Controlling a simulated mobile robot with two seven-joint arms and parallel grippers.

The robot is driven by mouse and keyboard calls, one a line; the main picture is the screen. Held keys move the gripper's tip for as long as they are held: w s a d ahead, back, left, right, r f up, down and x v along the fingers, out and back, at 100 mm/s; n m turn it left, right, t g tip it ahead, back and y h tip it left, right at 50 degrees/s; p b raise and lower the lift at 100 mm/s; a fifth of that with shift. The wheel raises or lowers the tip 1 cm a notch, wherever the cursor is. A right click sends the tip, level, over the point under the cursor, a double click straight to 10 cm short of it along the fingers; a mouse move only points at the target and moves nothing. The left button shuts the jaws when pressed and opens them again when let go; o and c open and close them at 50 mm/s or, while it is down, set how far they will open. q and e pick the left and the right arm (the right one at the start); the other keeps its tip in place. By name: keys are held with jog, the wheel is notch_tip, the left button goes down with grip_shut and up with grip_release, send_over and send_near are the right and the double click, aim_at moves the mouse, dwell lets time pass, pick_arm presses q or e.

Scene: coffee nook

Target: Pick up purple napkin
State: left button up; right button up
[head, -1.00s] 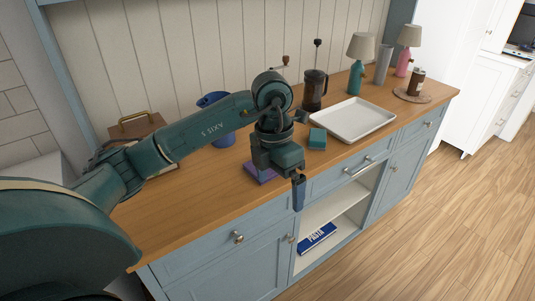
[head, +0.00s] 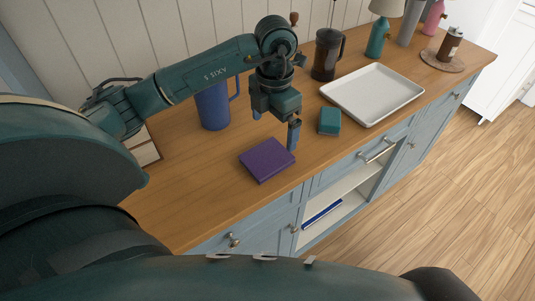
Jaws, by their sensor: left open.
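The purple napkin (head: 267,160) lies folded flat on the wooden counter, near its front edge, in the head view. My left gripper (head: 276,132) is above and just behind the napkin's right side, pointing down. It is open and holds nothing. One finger hangs in front of the napkin's right corner in the picture; I cannot tell whether it touches. My right gripper does not show.
A teal sponge-like block (head: 330,121) sits right of the gripper, and a white tray (head: 372,95) lies beyond it. A blue pitcher (head: 213,106) and a French press (head: 326,56) stand behind. The counter (head: 200,185) left of the napkin is clear.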

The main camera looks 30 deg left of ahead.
aim_at(273, 153)
pick_arm(q)
jog(key=f, duration=0.3)
jog(key=f+p, duration=0.1)
jog(key=f, duration=0.5)
jog(key=shift+w+f+p, duration=0.15)
jog(key=shift+w+p, duration=0.15)
jog(key=shift+p, duration=0.1)
jog(key=shift+a, duration=0.1)
jog(key=c, duration=0.9)
